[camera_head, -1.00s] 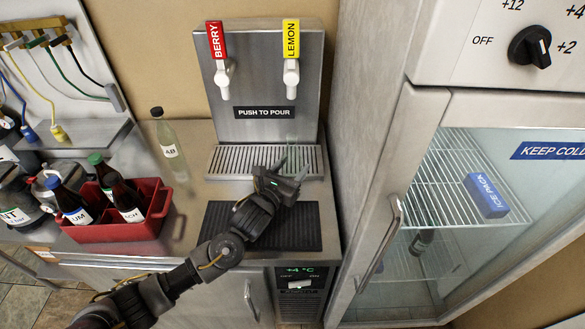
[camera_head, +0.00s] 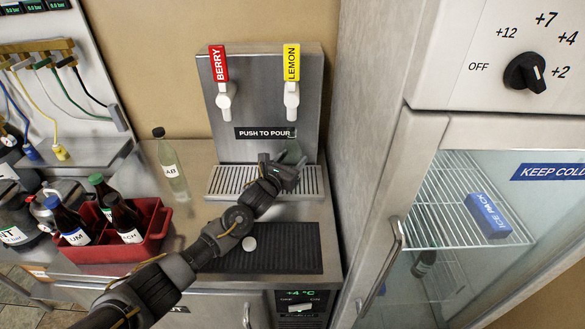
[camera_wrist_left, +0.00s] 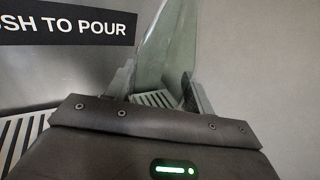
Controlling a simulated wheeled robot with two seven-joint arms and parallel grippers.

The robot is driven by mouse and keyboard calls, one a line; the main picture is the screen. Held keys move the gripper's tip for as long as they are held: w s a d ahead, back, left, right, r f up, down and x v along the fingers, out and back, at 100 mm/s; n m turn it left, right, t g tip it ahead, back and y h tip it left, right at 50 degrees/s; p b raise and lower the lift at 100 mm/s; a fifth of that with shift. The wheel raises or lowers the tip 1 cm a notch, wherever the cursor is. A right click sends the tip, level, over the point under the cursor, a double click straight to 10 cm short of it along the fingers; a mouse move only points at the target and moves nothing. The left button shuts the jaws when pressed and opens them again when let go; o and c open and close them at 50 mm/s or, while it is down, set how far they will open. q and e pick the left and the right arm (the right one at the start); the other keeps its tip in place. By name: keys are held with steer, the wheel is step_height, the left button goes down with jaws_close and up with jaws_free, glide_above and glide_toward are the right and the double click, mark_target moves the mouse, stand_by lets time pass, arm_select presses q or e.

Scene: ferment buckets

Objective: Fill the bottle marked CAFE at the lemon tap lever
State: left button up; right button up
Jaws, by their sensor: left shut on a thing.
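My left gripper (camera_head: 284,168) is shut on a clear greenish bottle (camera_head: 293,152), above the drip grille and below the lemon tap. The bottle also shows between the fingers in the left wrist view (camera_wrist_left: 168,45), where it looks empty. Its label is not visible, so I cannot read CAFE. The yellow LEMON lever (camera_head: 291,64) stands upright over a white spout (camera_head: 291,98). I cannot tell how exactly the bottle mouth lines up with the spout. My right gripper is not in view.
The red BERRY lever (camera_head: 218,64) is to the left. A bottle marked AB (camera_head: 172,172) stands on the counter. A red crate (camera_head: 130,250) holds several dark bottles. The fridge (camera_head: 375,165) closes off the right side.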

arm_select(q)
steer(key=w, duration=0.3)
steer(key=shift+w+r, duration=0.1)
stand_by(0.9)
stand_by(1.1)
steer(key=shift+s+r, duration=0.1)
steer(key=shift+s, duration=0.25)
steer(key=shift+s+p, duration=0.9)
steer(key=shift+p, duration=0.15)
steer(key=shift+s, duration=0.35)
